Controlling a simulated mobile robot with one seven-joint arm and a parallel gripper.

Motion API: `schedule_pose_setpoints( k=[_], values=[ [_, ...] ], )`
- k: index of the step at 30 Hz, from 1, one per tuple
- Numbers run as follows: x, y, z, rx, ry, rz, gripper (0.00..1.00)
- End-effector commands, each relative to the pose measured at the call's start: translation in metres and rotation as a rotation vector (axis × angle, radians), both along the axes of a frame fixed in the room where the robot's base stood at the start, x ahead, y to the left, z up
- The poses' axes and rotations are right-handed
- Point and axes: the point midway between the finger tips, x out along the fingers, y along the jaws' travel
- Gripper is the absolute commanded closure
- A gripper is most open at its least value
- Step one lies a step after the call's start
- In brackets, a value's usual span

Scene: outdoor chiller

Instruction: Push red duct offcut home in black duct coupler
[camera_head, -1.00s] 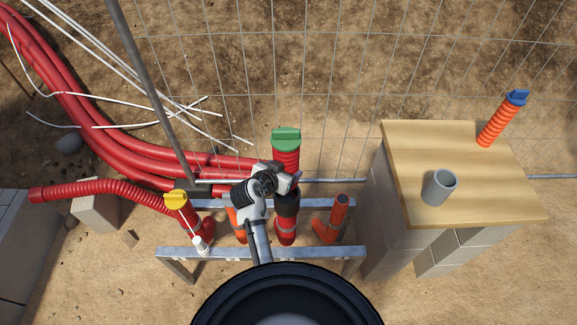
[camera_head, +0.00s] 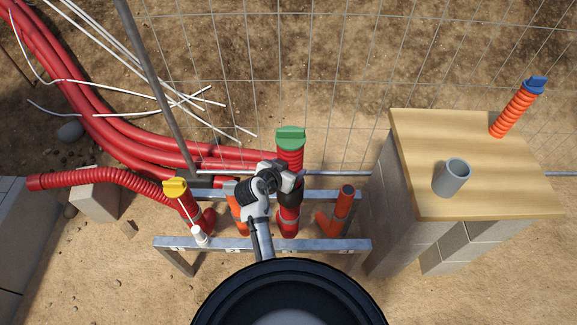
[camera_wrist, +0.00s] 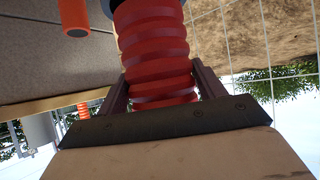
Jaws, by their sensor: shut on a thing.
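The red duct offcut (camera_head: 290,161) is a ribbed tube with a green cap (camera_head: 290,137) on its top end. It stands nearly upright above the black duct coupler (camera_head: 294,197), which sits on a red upright pipe (camera_head: 289,223). My gripper (camera_head: 286,178) is shut around the offcut just above the coupler. In the wrist view the offcut (camera_wrist: 155,50) runs between both fingers, and a dark rim of the coupler (camera_wrist: 108,7) shows at the top edge. My gripper hides the joint in the head view, so the depth of seating cannot be told.
A yellow-capped duct (camera_head: 175,189) and an orange open pipe (camera_head: 344,198) flank the coupler inside a metal frame (camera_head: 325,245). A wooden-topped block stand (camera_head: 420,150) at right bears a grey tube (camera_head: 452,178) and a blue-capped orange duct (camera_head: 514,110). Wire mesh stands behind.

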Motion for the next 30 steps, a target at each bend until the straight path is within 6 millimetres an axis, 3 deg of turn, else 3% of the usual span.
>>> schedule_pose_setpoints(
  k=[14, 30],
  values=[
    [0.000, 0.000, -0.001, 0.000, -0.001, -0.001, 0.72],
    [0.000, 0.000, -0.028, 0.000, -0.001, -0.001, 0.72]
  ],
)
